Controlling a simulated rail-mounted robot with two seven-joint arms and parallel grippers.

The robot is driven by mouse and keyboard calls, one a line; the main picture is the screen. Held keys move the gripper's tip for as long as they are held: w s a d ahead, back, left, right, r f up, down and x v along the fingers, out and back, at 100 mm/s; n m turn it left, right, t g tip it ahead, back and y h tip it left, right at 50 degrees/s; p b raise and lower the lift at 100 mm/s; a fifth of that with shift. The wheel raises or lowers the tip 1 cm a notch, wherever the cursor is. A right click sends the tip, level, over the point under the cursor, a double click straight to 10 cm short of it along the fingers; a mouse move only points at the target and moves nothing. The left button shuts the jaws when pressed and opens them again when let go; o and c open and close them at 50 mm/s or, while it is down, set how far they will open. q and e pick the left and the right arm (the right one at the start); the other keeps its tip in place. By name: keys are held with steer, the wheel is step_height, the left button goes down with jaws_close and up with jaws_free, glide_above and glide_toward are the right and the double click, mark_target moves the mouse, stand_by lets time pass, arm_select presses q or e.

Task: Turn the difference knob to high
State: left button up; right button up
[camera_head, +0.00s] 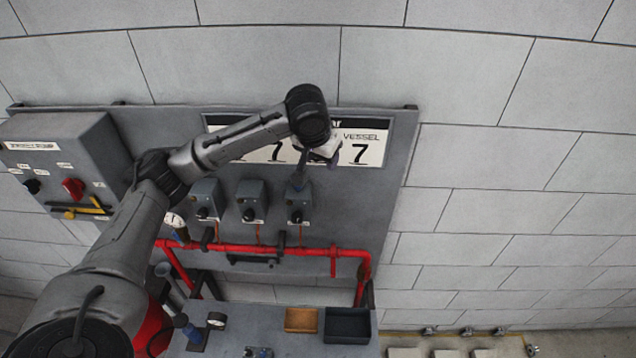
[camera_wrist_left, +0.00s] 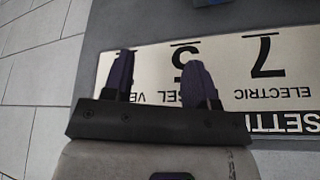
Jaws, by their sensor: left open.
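Three small grey boxes, each with a dark round knob, are mounted in a row on the grey wall panel: a left knob (camera_head: 204,212), a middle knob (camera_head: 249,214) and a right knob (camera_head: 296,216). I cannot read which one is the difference knob or where each points. My left gripper (camera_head: 317,168) is above the right box, in front of the settings sign, partly hidden by its own wrist. In the left wrist view its two fingers (camera_wrist_left: 157,72) are apart with nothing between them, over the upside-down sign. My right gripper is not in view.
The settings sign (camera_head: 372,150) shows large numbers. A grey control box (camera_head: 60,160) with a red switch (camera_head: 73,188) is at the left. Red pipes (camera_head: 300,250) run below the knob boxes. A bench below holds an orange tray (camera_head: 300,320) and a dark tray (camera_head: 347,325).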

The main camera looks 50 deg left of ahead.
arm_select(q)
steer(key=s+a+n+g+y, duration=0.2)
steer(key=s+a+n, duration=0.1)
steer(key=n, duration=0.7)
glide_above(299, 193)
steer(key=shift+g, duration=0.4)
step_height(299, 193, down, 11)
steer(key=shift+f, duration=0.1)
steer(key=shift+x, duration=0.9)
steer(key=c, duration=0.9)
